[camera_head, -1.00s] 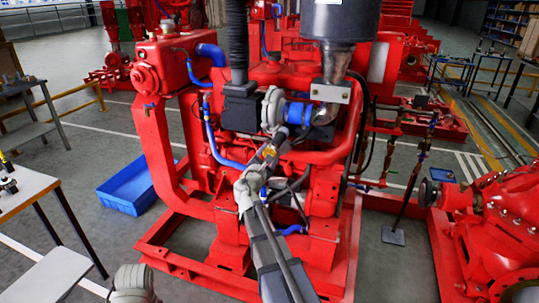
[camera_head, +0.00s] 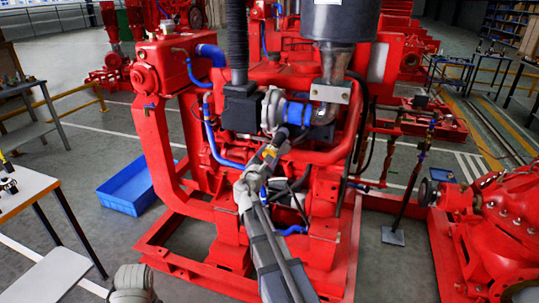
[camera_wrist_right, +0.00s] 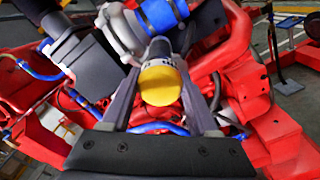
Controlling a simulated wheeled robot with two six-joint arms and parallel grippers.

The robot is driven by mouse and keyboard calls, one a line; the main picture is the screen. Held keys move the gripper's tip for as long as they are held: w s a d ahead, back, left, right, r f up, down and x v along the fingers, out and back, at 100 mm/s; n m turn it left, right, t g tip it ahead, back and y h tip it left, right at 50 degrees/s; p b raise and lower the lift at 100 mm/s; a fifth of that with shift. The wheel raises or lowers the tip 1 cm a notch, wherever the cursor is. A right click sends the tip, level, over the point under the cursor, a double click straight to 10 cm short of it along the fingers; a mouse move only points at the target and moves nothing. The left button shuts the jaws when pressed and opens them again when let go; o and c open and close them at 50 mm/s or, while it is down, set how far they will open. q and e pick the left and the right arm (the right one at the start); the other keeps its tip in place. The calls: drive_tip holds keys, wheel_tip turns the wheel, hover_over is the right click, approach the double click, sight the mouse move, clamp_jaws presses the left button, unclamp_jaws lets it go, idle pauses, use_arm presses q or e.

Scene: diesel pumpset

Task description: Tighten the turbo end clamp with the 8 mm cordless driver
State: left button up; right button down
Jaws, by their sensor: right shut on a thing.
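The cordless driver (camera_head: 279,138) has a dark body and a yellow rear end. My right gripper (camera_head: 268,155) is shut on it and points it up at the blue hose (camera_head: 298,113). In the right wrist view the driver's yellow end (camera_wrist_right: 161,84) sits between the two fingers of the gripper (camera_wrist_right: 160,95). The blue hose (camera_wrist_right: 163,14) joins the pale grey turbo housing (camera_head: 272,110) on its left. The turbo end clamp is at the hose's left end, too small to make out clearly. The driver's tip is hidden, so contact with the clamp cannot be told.
The red engine frame (camera_head: 155,170) and pipes surround the work spot closely. A black air filter (camera_head: 340,20) hangs above it. A blue tray (camera_head: 135,187) lies on the floor at left. A white table (camera_head: 25,190) stands at the left edge, and a red pump (camera_head: 500,220) at right.

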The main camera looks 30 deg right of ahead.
drive_tip(key=shift+a, duration=0.1)
drive_tip(key=shift+v, duration=2.5)
